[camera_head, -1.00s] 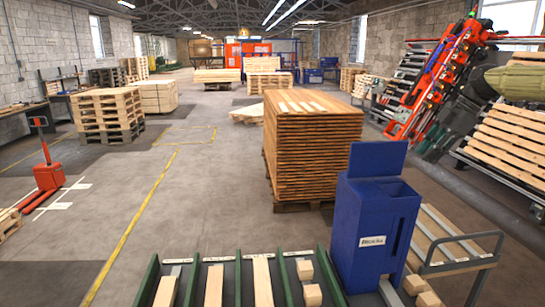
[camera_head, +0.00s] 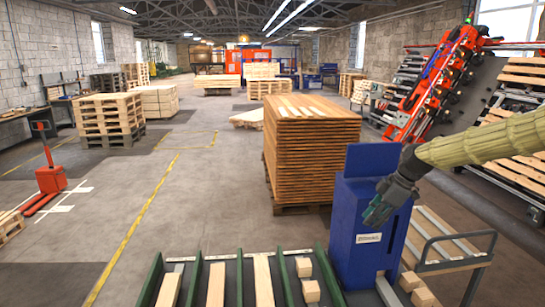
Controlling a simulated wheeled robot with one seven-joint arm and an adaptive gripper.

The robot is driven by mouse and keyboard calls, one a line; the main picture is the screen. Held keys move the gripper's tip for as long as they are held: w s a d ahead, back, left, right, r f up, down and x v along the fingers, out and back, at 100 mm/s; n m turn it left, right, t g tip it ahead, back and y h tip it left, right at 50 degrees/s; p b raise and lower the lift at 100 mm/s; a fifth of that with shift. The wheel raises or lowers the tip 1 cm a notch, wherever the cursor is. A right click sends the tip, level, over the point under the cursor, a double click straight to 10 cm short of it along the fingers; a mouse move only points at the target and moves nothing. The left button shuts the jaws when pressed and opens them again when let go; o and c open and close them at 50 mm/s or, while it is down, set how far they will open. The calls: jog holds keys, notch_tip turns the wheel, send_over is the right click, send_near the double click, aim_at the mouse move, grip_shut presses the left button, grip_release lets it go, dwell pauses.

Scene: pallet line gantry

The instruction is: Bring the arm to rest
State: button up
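My gripper (camera_head: 376,214) is in view at the right, at the end of my arm, which has a yellowish padded sleeve (camera_head: 485,143) and reaches in from the right edge. The gripper points down and to the left, in front of the blue bin (camera_head: 352,245) as seen from here. I cannot tell whether its fingers are open or shut, or whether it touches the bin. I see nothing held in it. It hides the bin's upper right part and opening.
Green-edged lanes (camera_head: 238,283) with wooden planks (camera_head: 263,281) and blocks (camera_head: 304,267) lie at the front. A metal cart (camera_head: 452,240) stands right of the bin. A tall stack of boards (camera_head: 312,150) stands behind. The floor at the left (camera_head: 95,215) is mostly clear.

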jog(key=s+a+f+m, duration=0.2)
jog(key=s+a+f, duration=0.15)
jog(key=f, duration=0.55)
jog(key=s+a+f+m+g, duration=0.1)
jog(key=s+a+f+m, duration=0.2)
jog(key=f, duration=0.6)
jog(key=s+a+f+m, duration=0.1)
jog(key=s+a+f, duration=0.25)
jog(key=f, duration=0.55)
jog(key=s+a+f+m+h, duration=0.1)
jog(key=s+f+m, duration=0.1)
jog(key=s+f, duration=0.65)
jog(key=s+a+f+m+h, duration=0.1)
jog(key=s+f+m, duration=0.2)
jog(key=s+f, duration=0.55)
jog(key=s+d+m+h, duration=0.1)
jog(key=s+d+m, duration=0.15)
jog(key=s, duration=1.05)
jog(key=s+d+m+h, duration=0.1)
jog(key=s+m, duration=0.2)
jog(key=s, duration=0.9)
notch_tip(320, 180, down, 12)
jog(key=b, duration=1.1)
jog(key=shift+w+g, duration=0.2)
jog(key=shift+g, duration=0.2)
jog(key=shift+w+n, duration=0.1)
jog(key=shift+n, duration=0.15)
